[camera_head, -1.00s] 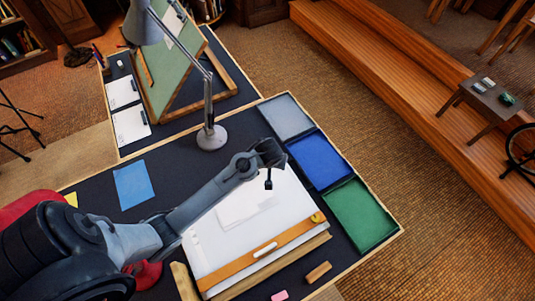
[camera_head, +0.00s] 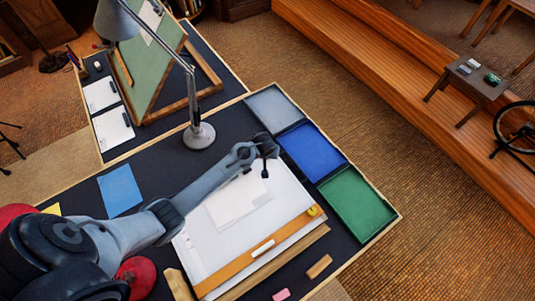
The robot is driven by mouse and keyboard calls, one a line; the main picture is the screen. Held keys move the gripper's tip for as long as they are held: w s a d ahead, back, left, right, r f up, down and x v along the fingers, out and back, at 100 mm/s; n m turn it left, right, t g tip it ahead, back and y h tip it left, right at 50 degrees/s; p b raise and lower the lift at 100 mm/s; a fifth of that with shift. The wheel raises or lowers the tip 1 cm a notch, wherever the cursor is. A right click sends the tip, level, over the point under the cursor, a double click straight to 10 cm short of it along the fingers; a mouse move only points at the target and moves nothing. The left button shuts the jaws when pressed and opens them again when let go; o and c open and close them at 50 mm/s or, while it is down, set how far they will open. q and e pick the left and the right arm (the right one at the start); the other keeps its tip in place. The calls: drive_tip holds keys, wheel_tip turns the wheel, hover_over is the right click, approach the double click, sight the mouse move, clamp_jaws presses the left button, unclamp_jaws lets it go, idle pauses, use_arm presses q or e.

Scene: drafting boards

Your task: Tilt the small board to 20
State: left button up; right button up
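The small board (camera_head: 208,252) is white, with a wooden strip (camera_head: 245,262) across its near edge, and lies on the dark near table. It looks low, but I cannot read its angle. A pale sheet (camera_head: 238,205) rests on it. My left arm reaches from the left across the board's far left part. My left gripper (camera_head: 265,170) hangs over or beside the board's far edge, near the grey tray. Its fingers are small and dark, and I cannot tell whether they are apart. The arm hides part of the board's far edge. My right gripper is out of view.
Grey (camera_head: 272,107), blue (camera_head: 311,152) and green (camera_head: 357,203) trays line the table's right edge. A desk lamp (camera_head: 199,137) stands behind the arm. A wooden block (camera_head: 319,266) and pink eraser (camera_head: 281,295) lie in front. A large green board (camera_head: 150,65) stands tilted behind.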

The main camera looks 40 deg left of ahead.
use_arm(q)
drive_tip(key=shift+w+a+f, duration=0.1)
drive_tip(key=shift+f, duration=0.15)
drive_tip(key=shift+c, duration=0.3)
clamp_jaws()
drive_tip(key=shift+r, duration=0.1)
